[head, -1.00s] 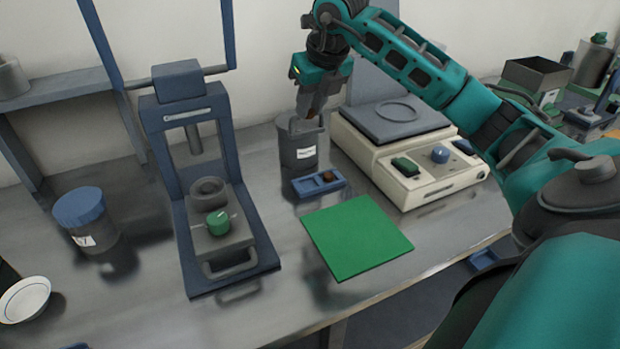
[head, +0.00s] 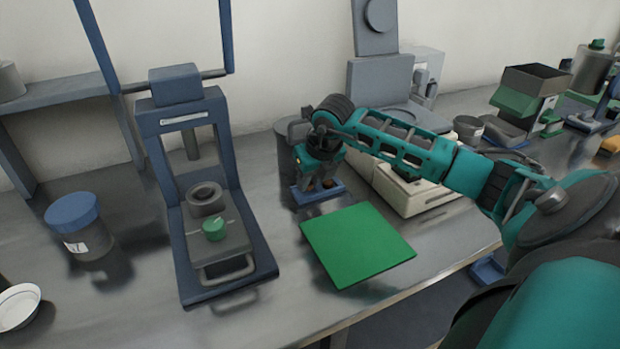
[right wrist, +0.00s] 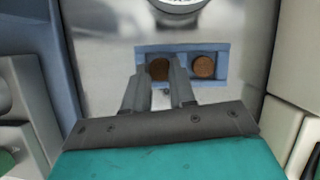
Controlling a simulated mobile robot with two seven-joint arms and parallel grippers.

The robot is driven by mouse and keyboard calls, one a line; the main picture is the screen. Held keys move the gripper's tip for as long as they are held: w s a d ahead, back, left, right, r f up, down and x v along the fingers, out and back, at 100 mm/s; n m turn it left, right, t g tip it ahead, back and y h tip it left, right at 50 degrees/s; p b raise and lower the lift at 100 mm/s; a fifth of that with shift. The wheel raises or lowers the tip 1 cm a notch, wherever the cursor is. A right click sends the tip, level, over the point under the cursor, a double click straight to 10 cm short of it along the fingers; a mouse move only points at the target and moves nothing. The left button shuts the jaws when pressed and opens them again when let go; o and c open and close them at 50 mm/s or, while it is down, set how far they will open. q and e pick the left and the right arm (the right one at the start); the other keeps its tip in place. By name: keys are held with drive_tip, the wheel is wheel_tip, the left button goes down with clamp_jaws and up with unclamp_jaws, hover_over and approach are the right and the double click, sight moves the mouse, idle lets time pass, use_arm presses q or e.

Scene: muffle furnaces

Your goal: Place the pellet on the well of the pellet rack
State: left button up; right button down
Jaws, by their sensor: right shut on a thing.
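The pellet rack (head: 301,199) is a small blue block with two wells, on the bench behind the green mat; it also shows in the right wrist view (right wrist: 224,58). A brown round pellet (right wrist: 203,67) sits in its right well. My right gripper (right wrist: 158,76) points down over the left well, shut on another brown pellet (right wrist: 158,69). That pellet is at the left well; whether it touches the bottom is hard to tell. In the head view my right gripper (head: 318,182) covers much of the rack. My left gripper is not in view.
The green mat (head: 357,244) lies in front of the rack. A blue press (head: 184,215) stands to the left. A dark canister (head: 290,155) and a cream hotplate (head: 405,195) stand close behind and right, partly hidden by my arm.

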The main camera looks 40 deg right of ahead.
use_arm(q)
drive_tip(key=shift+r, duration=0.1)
use_arm(e)
drive_tip(key=shift+r, duration=0.1)
drive_tip(key=shift+f+b, duration=0.3)
drive_tip(key=shift+f, duration=0.35)
drive_tip(key=c, duration=1)
unclamp_jaws()
drive_tip(key=shift+c, duration=0.2)
drive_tip(key=shift+o, duration=0.6)
drive_tip(key=shift+r, duration=0.35)
use_arm(q)
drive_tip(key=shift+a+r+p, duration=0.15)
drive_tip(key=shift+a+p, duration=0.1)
drive_tip(key=shift+p, duration=0.6)
use_arm(e)
drive_tip(key=d+v, duration=0.1)
drive_tip(key=v, duration=1.1)
drive_tip(key=shift+a+r, duration=0.35)
drive_tip(key=shift+a, duration=0.15)
